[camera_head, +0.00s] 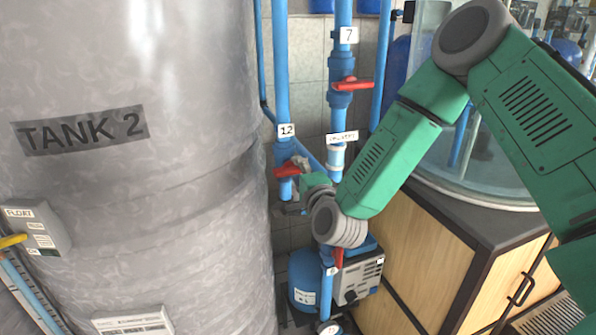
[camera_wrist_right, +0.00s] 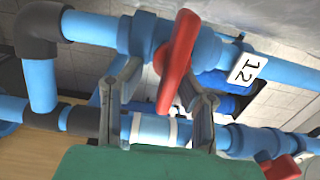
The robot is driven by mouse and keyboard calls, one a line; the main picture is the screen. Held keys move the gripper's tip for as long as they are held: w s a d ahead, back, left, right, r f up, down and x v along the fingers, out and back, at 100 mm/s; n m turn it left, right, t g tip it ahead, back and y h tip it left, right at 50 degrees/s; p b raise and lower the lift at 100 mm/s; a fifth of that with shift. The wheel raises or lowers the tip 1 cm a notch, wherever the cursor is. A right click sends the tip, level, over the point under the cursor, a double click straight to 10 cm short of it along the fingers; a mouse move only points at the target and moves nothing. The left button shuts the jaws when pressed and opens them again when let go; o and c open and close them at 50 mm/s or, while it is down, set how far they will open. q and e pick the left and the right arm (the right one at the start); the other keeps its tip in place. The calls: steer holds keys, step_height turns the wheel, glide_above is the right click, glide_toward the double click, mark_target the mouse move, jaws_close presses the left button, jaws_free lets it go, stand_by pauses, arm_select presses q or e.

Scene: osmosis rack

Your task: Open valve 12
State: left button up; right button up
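Valve 12 has a red lever handle (camera_head: 287,170) on a blue vertical pipe, below a white label "12" (camera_head: 287,130). In the head view the handle lies across the pipe. My right gripper (camera_head: 291,184) is at this valve, its fingers partly hidden by the wrist. In the right wrist view the red handle (camera_wrist_right: 176,62) stands between the two spread fingers of the gripper (camera_wrist_right: 168,92), with gaps visible on both sides. The label "12" (camera_wrist_right: 243,68) shows to the right. The right gripper is open. My left gripper is not in view.
The grey TANK 2 (camera_head: 80,131) fills the left. A valve with a red handle (camera_head: 353,84) and label "7" is on the neighbouring pipe. A pump (camera_head: 357,279) stands below. A wooden cabinet (camera_head: 425,250) and a glass tank are at the right.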

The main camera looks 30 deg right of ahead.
steer(key=shift+a+r, duration=0.1)
steer(key=shift+a, duration=0.3)
jaws_close()
steer(key=shift+a, duration=0.8)
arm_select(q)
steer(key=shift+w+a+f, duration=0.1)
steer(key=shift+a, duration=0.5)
arm_select(e)
steer(key=shift+d, duration=0.1)
